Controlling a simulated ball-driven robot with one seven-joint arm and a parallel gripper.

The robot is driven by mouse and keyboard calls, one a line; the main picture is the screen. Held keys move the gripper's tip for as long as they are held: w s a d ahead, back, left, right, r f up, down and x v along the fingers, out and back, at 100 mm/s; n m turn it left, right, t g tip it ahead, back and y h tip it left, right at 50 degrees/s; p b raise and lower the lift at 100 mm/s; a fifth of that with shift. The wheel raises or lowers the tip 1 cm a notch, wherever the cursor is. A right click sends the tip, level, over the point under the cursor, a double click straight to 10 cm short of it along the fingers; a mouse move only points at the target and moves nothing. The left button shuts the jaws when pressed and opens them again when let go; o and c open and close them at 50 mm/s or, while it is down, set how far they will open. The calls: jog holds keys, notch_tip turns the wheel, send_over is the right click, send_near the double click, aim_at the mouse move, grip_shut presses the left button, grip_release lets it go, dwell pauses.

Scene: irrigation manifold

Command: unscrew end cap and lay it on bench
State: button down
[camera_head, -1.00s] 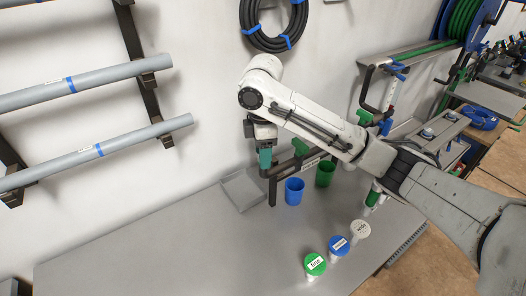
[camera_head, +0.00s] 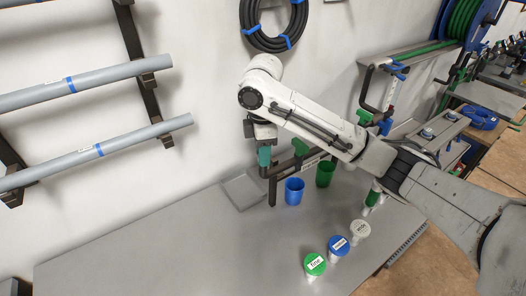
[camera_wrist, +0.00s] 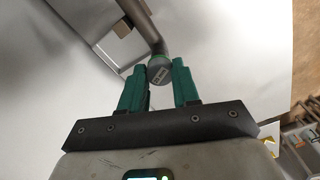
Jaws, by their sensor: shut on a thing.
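My gripper (camera_head: 264,163) has teal fingers and points down at the left end of the manifold on the bench (camera_head: 190,250). In the wrist view the fingers stand on both sides of a round grey end cap (camera_wrist: 160,75) with a small label, and they are shut on it. The cap sits at the end of a grey pipe (camera_wrist: 143,25), with a green band just behind it. In the head view the cap is hidden by my gripper.
Green, blue and white labelled lids (camera_head: 314,265) stand at the front. The bench's left part is clear.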

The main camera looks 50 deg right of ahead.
jog(key=n, duration=0.4)
jog(key=shift+n, duration=0.3)
jog(key=n+b, duration=0.1)
jog(key=n, duration=0.3)
jog(key=shift+n, duration=0.3)
jog(key=shift+n, duration=0.3)
jog(key=n+b, duration=0.1)
jog(key=n, duration=0.3)
